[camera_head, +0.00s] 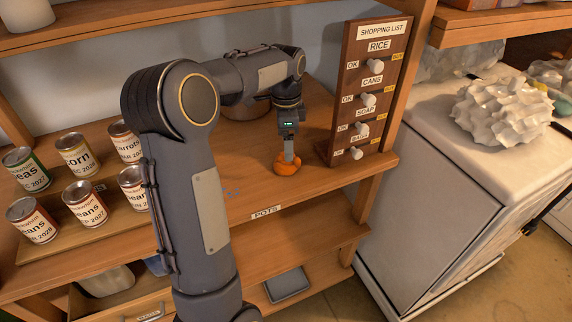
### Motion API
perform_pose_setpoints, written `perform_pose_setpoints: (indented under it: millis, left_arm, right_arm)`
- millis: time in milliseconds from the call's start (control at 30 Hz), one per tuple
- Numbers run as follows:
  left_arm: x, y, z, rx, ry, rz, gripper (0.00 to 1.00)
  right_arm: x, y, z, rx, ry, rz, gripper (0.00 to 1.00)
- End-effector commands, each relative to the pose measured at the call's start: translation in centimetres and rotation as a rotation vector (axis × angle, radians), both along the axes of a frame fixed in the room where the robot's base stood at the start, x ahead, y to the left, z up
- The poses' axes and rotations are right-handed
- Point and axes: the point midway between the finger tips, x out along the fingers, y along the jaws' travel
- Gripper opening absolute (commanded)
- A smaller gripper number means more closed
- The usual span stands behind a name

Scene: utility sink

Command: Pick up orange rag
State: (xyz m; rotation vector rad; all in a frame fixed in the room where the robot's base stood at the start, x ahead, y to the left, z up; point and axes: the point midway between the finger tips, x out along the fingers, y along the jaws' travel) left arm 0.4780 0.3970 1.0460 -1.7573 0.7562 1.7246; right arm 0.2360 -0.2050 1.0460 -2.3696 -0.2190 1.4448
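The orange rag (287,168) is a small crumpled heap on the wooden shelf top, left of the shopping list board's foot. My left gripper (289,157) points down at it from above. Its fingertips reach the top of the rag and seem to touch it. The fingers show nearly edge-on, so I cannot tell whether they are open or shut on the cloth. The rag appears to rest on the shelf. My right gripper is not in view.
Several labelled cans (77,155) stand at the left of the shelf. The shopping list board (370,90) with white knobs stands close right of the rag. A pot (245,107) is partly hidden behind my arm. A white cabinet (440,180) carries a crumpled white bundle (503,108).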

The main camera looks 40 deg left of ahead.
Motion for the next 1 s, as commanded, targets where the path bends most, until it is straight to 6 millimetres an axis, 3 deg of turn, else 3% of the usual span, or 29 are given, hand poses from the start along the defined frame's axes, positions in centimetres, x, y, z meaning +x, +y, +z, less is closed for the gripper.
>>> perform_pose_setpoints:
  millis: [700,967,1000]
  left_arm:
    - [0.4,0.5,-8.2,0.010,0.019,-0.031,0.83]
    - [0.5,0.5,-8.5,0.010,0.017,-0.030,0.83]
    - [0.5,0.5,-8.5,0.010,0.017,-0.030,0.77]
  right_arm:
    - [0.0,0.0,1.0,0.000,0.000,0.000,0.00]
    - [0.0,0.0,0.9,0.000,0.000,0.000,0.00]
    - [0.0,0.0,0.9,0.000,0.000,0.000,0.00]
